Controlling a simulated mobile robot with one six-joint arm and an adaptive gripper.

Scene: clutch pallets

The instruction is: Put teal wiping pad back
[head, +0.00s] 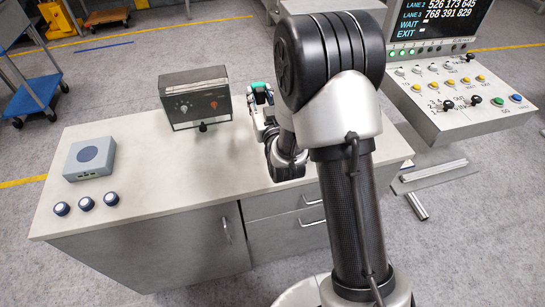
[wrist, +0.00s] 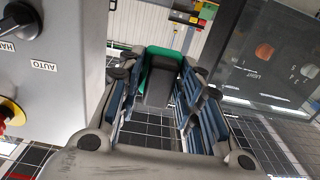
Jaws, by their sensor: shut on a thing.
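The teal wiping pad (head: 259,86) shows as a small teal patch at the tip of my gripper (head: 264,100) in the head view, just right of the black-fronted control box. In the wrist view my gripper (wrist: 158,95) is shut on the pad (wrist: 162,78), which shows a black block with green edging between the blue-grey fingers. The pad appears to be held above the counter. My arm hides part of the counter behind and below the gripper.
The counter (head: 145,150) holds the control box (head: 196,97), a grey box with a round top (head: 90,158) and three dark-blue knobs (head: 87,203). A button console (head: 450,90) stands right. The counter's middle left is clear. A grey panel marked AUTO (wrist: 50,85) is close in the wrist view.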

